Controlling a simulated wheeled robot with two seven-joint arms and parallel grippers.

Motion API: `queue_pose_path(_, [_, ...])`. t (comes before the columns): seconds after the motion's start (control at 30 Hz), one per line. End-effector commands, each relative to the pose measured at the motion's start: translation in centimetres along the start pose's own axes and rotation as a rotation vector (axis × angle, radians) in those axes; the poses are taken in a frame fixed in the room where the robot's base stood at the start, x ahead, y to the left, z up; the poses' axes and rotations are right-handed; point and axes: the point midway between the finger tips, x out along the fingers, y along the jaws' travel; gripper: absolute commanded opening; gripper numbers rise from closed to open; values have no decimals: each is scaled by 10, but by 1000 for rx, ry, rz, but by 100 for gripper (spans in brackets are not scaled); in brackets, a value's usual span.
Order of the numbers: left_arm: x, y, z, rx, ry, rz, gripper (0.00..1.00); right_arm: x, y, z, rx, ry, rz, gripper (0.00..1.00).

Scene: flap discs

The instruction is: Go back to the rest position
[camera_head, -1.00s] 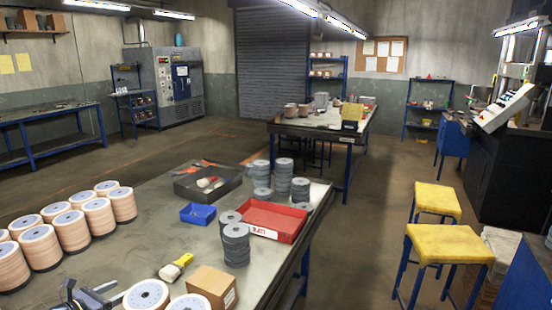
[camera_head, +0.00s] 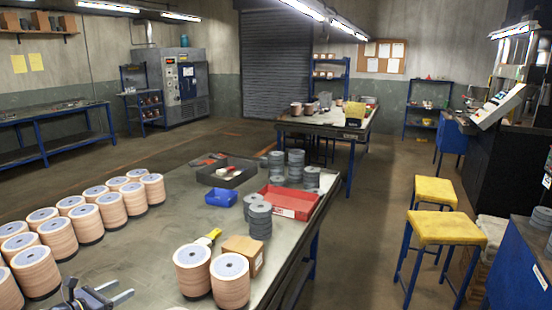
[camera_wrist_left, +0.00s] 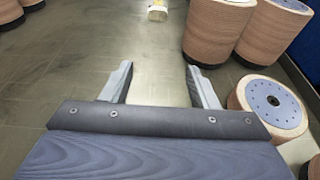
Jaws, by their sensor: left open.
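My left gripper (camera_head: 108,297) shows at the bottom left of the head view, its jaws apart with nothing between them. In the left wrist view its two fingers (camera_wrist_left: 158,72) stand open over bare grey surface. Two pinkish-tan stacks of flap discs with grey-blue tops stand near the table's front, one on the left (camera_head: 193,272) and one on the right (camera_head: 230,281). More such stacks (camera_head: 111,209) stand in rows at the left. Tan stacks (camera_wrist_left: 214,35) also show right of the fingers in the wrist view, apart from them. My right gripper is out of view.
The workbench (camera_head: 145,255) also holds a brush (camera_head: 207,238), a cardboard box (camera_head: 243,253), grey disc stacks (camera_head: 260,221), a red tray (camera_head: 290,203), a blue bin (camera_head: 221,197) and a dark tray (camera_head: 225,172). Yellow stools (camera_head: 445,228) stand to the right. The floor between is clear.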

Motion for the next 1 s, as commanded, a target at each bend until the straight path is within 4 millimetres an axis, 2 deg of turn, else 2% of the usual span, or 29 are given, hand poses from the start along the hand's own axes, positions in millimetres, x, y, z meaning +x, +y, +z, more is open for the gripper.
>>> queue_pose_path(0.03, [0, -6, 9, 24, 0, -13, 54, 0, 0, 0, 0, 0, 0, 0])
queue_pose_path(0.37, [-3, -47, 47, 203, 35, -111, 54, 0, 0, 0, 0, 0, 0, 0])
queue_pose_path(0.57, [-14, -97, 85, 414, 65, -220, 54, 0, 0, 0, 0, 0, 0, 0])
queue_pose_path(0.67, [-26, -132, 106, 564, 83, -293, 54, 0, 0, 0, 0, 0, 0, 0])
queue_pose_path(0.77, [-46, -178, 127, 767, 100, -386, 54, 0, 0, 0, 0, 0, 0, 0])
queue_pose_path(0.9, [-96, -259, 144, 1157, 120, -548, 54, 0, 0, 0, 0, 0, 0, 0])
queue_pose_path(1.0, [-137, -309, 140, 1455, 125, -656, 54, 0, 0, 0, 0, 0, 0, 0])
